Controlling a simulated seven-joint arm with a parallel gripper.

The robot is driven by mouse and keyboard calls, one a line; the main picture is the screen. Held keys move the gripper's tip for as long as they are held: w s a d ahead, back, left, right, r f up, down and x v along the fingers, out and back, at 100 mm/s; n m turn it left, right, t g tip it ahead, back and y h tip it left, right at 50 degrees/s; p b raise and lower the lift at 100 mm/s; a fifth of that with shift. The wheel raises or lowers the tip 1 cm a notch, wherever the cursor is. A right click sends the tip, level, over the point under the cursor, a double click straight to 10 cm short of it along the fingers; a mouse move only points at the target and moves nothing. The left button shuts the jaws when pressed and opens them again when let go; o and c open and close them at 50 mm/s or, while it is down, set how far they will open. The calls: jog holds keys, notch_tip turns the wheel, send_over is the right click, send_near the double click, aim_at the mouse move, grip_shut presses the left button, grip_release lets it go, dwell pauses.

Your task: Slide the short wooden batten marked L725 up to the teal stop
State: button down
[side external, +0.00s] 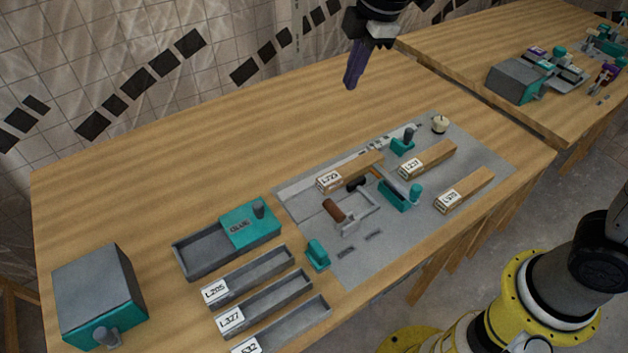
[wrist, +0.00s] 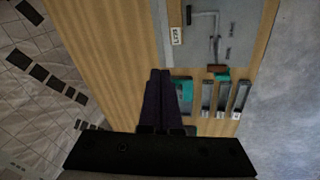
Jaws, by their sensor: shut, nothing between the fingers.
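The short wooden batten (side external: 362,168) with a white end label that seems to read L725 lies on the grey panel, beside a pale rail. Its label end (wrist: 176,37) shows near the top of the wrist view. A teal block with a dark knob (side external: 402,147) stands beyond the batten's far end, with a gap between them. Another teal block (side external: 395,197) and a small teal piece (side external: 317,255) are also on the panel; which one is the stop I cannot tell for sure. My gripper (side external: 350,85) is shut and empty, high above the table's back, well away from the batten.
Two more labelled battens (side external: 428,158) (side external: 467,188) lie to the right. A clamp with a brown handle (side external: 337,212) stands near the batten. Grey trays (side external: 262,274), a teal-lidded tray (side external: 185,258) and a grey box (side external: 97,285) are at left. The table's back is clear.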

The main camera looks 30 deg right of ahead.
aim_at(334, 175)
jog(key=w+a+f+n+g, duration=0.2)
jog(key=w+a+f, duration=0.2)
jog(key=a+f, duration=0.55)
jog(key=shift+n+g+h, duration=0.3)
jog(key=shift+g+h, duration=0.1)
jog(key=f, duration=0.5)
jog(key=s+f, duration=0.1)
jog(key=f, duration=1)
jog(key=shift+s+a, duration=0.3)
jog(key=shift+a, duration=0.05)
jog(key=d, duration=0.3)
jog(key=shift+f, duration=0.4)
jog(key=shift+d, duration=0.5)
jog(key=d, duration=0.5)
jog(key=shift+d, duration=0.4)
jog(key=shift+a, duration=0.1)
